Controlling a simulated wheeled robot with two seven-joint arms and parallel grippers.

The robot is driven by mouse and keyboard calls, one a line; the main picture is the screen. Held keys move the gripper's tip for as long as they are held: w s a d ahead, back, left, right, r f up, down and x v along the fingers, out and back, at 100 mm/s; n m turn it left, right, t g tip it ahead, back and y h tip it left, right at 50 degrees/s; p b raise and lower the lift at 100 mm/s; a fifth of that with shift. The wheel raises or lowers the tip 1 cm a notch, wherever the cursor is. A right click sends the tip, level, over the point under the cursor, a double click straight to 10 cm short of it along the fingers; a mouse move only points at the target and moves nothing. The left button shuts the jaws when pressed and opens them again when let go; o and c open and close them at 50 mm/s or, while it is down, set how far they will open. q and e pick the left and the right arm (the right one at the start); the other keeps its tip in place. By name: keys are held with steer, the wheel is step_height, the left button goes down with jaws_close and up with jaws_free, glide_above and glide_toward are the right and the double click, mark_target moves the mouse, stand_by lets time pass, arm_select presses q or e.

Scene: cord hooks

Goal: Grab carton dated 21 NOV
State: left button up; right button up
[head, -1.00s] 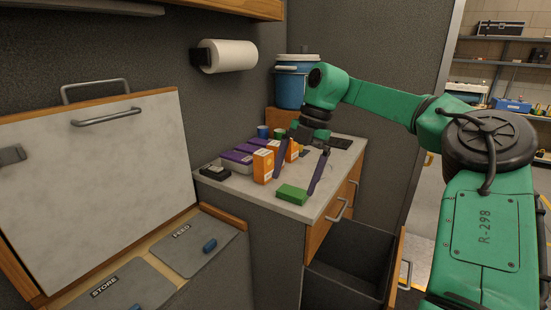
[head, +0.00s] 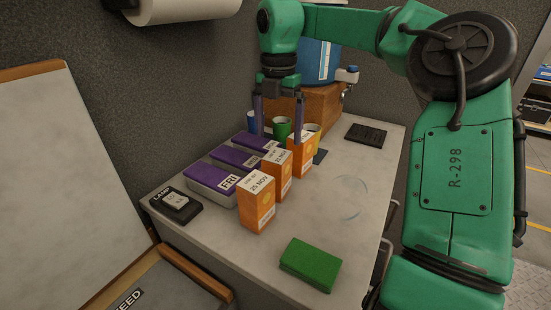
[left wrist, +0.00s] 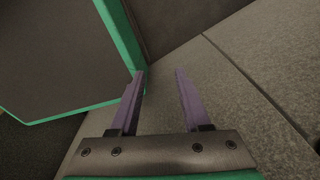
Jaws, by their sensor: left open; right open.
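Three orange-and-white cartons stand upright in a row on the counter. The nearest carton (head: 257,204) reads 25 NOV. The middle carton (head: 277,178) has a smaller label that seems to read 21 NOV. The far carton (head: 303,157) has a label I cannot read for sure. My right gripper (head: 278,135) is open and empty, pointing down behind the middle carton, near the far carton; one finger overlaps the far carton's top in the picture, and I cannot tell if it touches. My left gripper (left wrist: 160,75) is open and empty in the left wrist view, away from the cartons.
Several purple boxes (head: 211,178) line the cartons' left side. A black device (head: 176,206) and a green block (head: 310,264) lie nearer. Cups (head: 281,128) and a wooden box (head: 318,104) stand behind. The counter (head: 345,225) right of the cartons is mostly clear.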

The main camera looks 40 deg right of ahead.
mark_target(278, 157)
steer(key=f, duration=0.1)
steer(key=s+a+f, duration=0.1)
steer(key=f, duration=0.1)
steer(key=s+a+f, duration=0.1)
steer(key=shift+s+a+f, duration=0.1)
steer(key=shift+s+f, duration=0.05)
steer(key=shift+f, duration=0.25)
steer(key=f, duration=0.3)
steer(key=shift+w+d+f, duration=0.1)
steer(key=shift+w+d, duration=0.3)
steer(key=f, duration=0.3)
steer(key=f+p, duration=0.1)
steer(key=f, duration=0.1)
steer(key=shift+s+a, duration=0.15)
steer(key=shift+a, duration=0.15)
steer(key=shift+d+f, duration=0.1)
steer(key=shift+f, duration=0.05)
arm_select(q)
steer(key=shift+s+a+r, duration=0.15)
steer(key=shift+s+a, duration=0.15)
steer(key=shift+s, duration=0.2)
steer(key=shift+s+a+r, duration=0.15)
steer(key=shift+s+a, duration=0.15)
steer(key=shift+s, duration=0.15)
arm_select(e)
jaws_close()
